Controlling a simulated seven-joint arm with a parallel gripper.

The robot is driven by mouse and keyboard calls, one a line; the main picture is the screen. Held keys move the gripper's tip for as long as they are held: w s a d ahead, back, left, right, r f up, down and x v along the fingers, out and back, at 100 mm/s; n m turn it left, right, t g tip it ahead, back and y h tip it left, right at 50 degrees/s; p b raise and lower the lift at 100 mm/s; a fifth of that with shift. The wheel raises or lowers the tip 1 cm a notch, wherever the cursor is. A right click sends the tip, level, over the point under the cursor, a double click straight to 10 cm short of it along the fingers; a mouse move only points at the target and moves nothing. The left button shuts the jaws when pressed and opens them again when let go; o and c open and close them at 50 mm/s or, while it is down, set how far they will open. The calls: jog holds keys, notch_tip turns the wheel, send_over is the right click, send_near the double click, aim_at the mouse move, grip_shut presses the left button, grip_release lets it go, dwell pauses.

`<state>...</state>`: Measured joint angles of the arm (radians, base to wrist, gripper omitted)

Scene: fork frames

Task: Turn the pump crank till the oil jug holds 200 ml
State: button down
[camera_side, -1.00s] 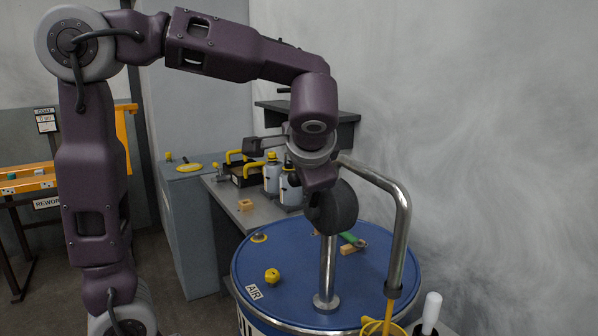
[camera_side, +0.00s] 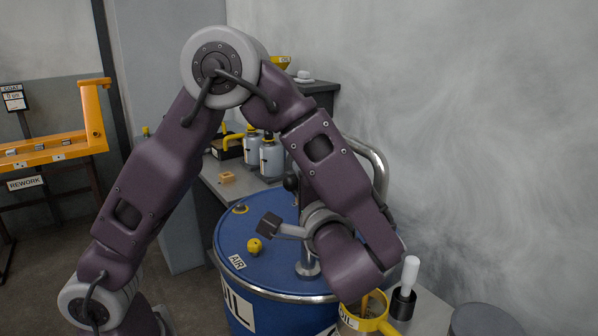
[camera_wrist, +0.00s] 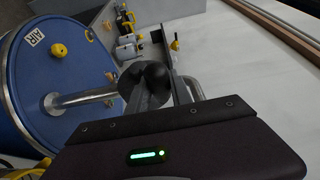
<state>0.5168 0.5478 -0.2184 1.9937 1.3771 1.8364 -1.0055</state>
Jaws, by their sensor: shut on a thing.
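The blue oil drum (camera_side: 262,262) carries the pump, whose metal post (camera_side: 307,255) rises from its lid. The bent spout pipe (camera_side: 380,165) passes behind my arm. The oil jug (camera_side: 381,327) with a yellow rim stands in front; a brownish streak shows in its mouth, but its level cannot be read. In the wrist view the pump's dark round head (camera_wrist: 128,80) sits at the end of the post (camera_wrist: 85,98). My gripper (camera_wrist: 157,86) is shut on the crank's dark ball knob (camera_wrist: 157,73).
A white-handled tool (camera_side: 410,273) stands right of the jug. A yellow plug (camera_side: 254,246) and an AIR label (camera_side: 237,262) are on the lid. Bottles (camera_side: 271,158) and a wooden block (camera_side: 228,177) are on the bench behind.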

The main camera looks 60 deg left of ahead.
jog(key=shift+f+y, duration=0.25)
jog(key=shift+y, duration=0.05)
dwell(0.4)
jog(key=c, duration=1.1)
grip_release()
jog(key=shift+c, duration=0.2)
jog(key=shift+d, duration=0.1)
jog(key=v, duration=0.7)
jog(key=shift+s, duration=0.1)
